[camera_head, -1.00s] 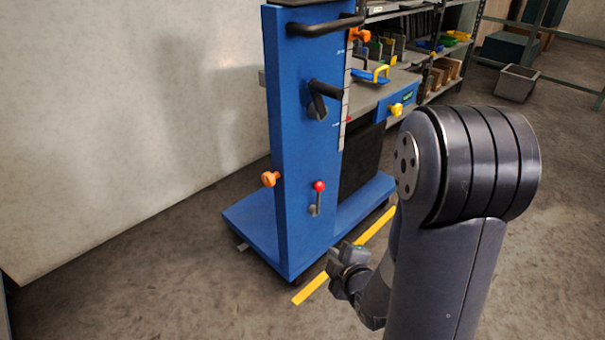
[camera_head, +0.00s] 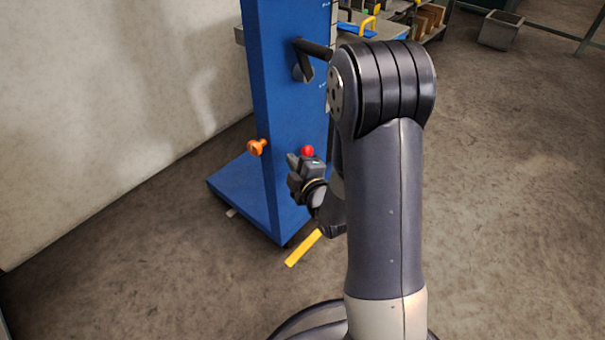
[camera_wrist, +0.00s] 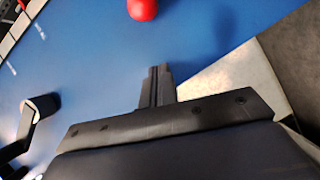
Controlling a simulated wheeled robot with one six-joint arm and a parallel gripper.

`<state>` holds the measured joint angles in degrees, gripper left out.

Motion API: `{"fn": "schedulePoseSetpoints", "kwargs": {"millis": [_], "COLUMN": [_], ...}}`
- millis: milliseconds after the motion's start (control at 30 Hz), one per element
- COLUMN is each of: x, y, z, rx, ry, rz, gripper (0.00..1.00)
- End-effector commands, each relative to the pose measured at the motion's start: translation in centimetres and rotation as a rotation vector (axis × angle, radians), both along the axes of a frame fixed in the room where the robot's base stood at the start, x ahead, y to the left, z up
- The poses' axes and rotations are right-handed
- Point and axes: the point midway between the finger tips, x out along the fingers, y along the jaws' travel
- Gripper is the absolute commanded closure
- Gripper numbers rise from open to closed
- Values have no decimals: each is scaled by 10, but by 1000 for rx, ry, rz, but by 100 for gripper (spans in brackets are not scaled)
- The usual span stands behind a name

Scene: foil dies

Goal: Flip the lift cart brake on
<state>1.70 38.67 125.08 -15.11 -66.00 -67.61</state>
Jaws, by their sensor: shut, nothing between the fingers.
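The blue lift cart (camera_head: 275,95) stands upright by the wall. Its lever with a red ball knob (camera_head: 308,152) is on the front panel. My gripper (camera_head: 299,160) is in front of the panel, just below and left of the knob, and hides the lever's stem in the head view. In the wrist view the red knob (camera_wrist: 142,9) is at the top edge, beyond the shut, empty fingers of my gripper (camera_wrist: 158,72). A gap shows between fingers and knob there. Whether the fingers touch the lever's stem cannot be told.
An orange knob (camera_head: 257,147) sticks out at the cart's left edge. A black crank handle (camera_head: 310,50) is higher up; it also shows in the wrist view (camera_wrist: 42,105). A yellow floor strip (camera_head: 303,248) lies in front. The floor at right is open.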

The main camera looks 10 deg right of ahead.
Motion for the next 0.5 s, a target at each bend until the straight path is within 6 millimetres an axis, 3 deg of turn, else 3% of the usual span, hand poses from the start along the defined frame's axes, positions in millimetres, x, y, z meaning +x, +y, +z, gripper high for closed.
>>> {"fn": "schedulePoseSetpoints", "kwargs": {"millis": [67, 200, 500], "x": [16, 20, 27], "y": [5, -17, -32], "z": [-4, -11, -16], "rx": [0, 0, -1], "ry": [-1, 2, 2], "rz": [3, -4, 0], "gripper": [100, 100, 100]}}
